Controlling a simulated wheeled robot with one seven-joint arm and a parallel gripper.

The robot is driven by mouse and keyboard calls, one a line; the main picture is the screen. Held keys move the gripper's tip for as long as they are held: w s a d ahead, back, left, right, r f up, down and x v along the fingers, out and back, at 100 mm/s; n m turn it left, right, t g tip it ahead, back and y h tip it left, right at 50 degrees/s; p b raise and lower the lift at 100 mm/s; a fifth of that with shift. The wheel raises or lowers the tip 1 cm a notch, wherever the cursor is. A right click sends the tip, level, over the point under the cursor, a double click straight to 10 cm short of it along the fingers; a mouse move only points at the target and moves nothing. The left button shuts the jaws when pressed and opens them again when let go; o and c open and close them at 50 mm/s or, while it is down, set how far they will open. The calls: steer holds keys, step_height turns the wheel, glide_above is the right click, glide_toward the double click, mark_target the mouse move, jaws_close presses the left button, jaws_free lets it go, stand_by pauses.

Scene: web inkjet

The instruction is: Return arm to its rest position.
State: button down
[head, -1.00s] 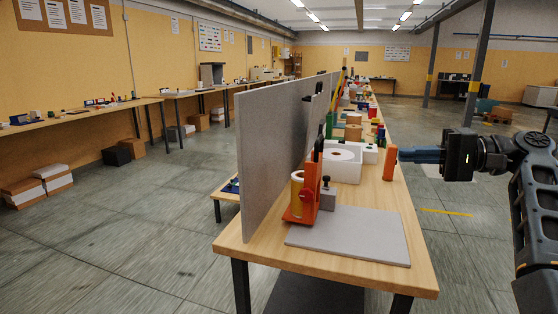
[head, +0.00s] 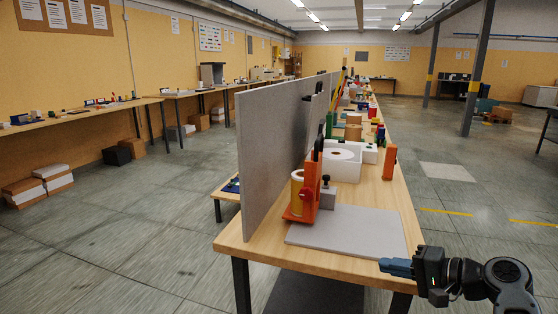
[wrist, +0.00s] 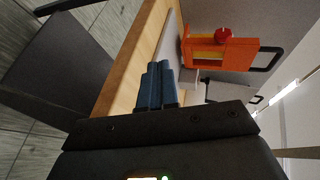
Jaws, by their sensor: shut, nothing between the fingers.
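My gripper (head: 384,266) is at the lower right of the head view, by the near right corner of the workbench (head: 425,262). Its blue fingers are together with nothing between them. In the wrist view my gripper (wrist: 156,82) points toward the bench edge (wrist: 128,60), with the fingers closed side by side. My arm (head: 490,278) folds in from the lower right corner of the head view.
An orange clamp-like fixture (head: 311,190) stands by a grey mat (head: 350,232) on the bench; the fixture also shows in the wrist view (wrist: 200,56). A grey upright panel (head: 262,160) runs along the bench. An orange block (head: 390,162) stands upright farther back.

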steer(key=s+f+t+h, duration=0.1)
steer(key=s+f+h, duration=0.5)
steer(key=s+f, duration=1.15)
steer(key=s+r+n+t+h, duration=0.15)
steer(key=s+h, duration=0.25)
steer(key=s, duration=1.2)
steer(key=s+a+r+n+t, duration=0.3)
steer(key=s+r+n, duration=0.3)
steer(key=s+r, duration=1.2)
steer(key=shift+a+r, duration=0.15)
steer(key=shift+n, duration=0.25)
